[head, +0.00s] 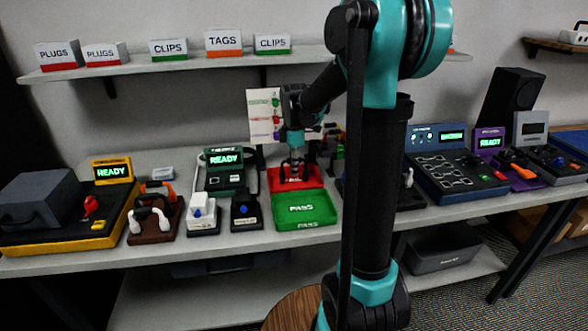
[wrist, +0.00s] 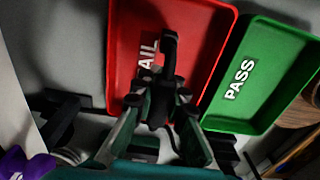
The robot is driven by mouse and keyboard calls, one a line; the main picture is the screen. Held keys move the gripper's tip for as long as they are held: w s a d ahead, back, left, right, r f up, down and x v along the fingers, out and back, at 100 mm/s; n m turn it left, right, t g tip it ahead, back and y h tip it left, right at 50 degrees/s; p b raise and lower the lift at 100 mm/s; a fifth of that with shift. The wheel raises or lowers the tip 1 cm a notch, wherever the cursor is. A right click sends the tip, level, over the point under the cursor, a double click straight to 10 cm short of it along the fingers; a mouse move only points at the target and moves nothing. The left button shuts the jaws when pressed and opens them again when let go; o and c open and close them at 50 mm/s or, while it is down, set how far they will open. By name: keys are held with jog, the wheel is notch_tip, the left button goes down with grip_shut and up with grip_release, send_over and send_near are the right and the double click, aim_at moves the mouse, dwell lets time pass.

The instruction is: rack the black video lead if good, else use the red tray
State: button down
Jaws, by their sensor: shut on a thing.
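My gripper (head: 294,163) is over the red tray (head: 314,179) on the bench in the head view. In the wrist view my gripper (wrist: 160,108) is shut on a black lead (wrist: 168,50), whose dark end sticks up past the fingertips. The lead lies across the picture of the red tray (wrist: 207,40), hiding part of its FAIL label. I cannot tell whether the lead touches the tray floor. The lead's plug type is too dark to make out.
A green PASS tray (head: 318,208) adjoins the red one in front. A green tester (head: 224,172) reading READY and small holders with plugs (head: 201,212) stand to the left. A blue tester panel (head: 455,165) stands to the right, beyond my arm.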

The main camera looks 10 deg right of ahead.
jog(key=shift+f, duration=0.1)
dwell(0.3)
jog(key=c, duration=0.9)
grip_release()
jog(key=shift+r, duration=4)
